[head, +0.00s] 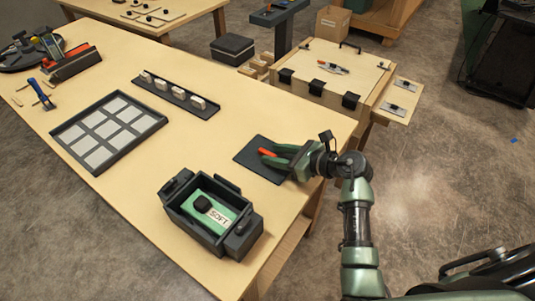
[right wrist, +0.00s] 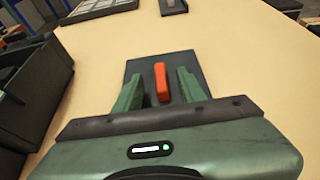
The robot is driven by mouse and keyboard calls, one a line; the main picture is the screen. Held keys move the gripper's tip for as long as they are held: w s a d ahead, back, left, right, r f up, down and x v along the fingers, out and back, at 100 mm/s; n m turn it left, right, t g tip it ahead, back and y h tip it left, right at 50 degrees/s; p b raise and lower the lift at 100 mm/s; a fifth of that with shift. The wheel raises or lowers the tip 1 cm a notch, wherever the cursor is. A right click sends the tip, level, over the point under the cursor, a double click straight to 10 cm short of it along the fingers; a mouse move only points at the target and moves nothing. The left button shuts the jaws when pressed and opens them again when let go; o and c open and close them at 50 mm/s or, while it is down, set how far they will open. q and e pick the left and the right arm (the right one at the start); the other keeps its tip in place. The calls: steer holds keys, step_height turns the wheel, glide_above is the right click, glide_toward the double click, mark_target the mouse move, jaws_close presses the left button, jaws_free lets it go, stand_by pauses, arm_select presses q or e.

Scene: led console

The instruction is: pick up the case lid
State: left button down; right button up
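The case lid is a flat dark plate (head: 249,165) lying on the wooden table near its right edge, with a red-orange bar handle (head: 267,152) on top. In the right wrist view the lid (right wrist: 140,66) lies straight ahead, its handle (right wrist: 160,82) upright in the middle. My right gripper (head: 274,155) is over the lid with its green fingers open. In the right wrist view the gripper (right wrist: 160,88) has one finger on each side of the handle, with gaps visible on both sides. The gripper covers part of the lid. My left gripper is not in view.
An open dark case (head: 178,207) holding a green piece labelled SOFT stands at the table's front. A grid tray (head: 62,140) and a dark rail (head: 170,99) with several white blocks lie farther back. Bare tabletop surrounds the lid's left side.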

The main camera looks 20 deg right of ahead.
steer(key=shift+x, duration=0.95)
steer(key=shift+d, duration=0.1)
jaws_close()
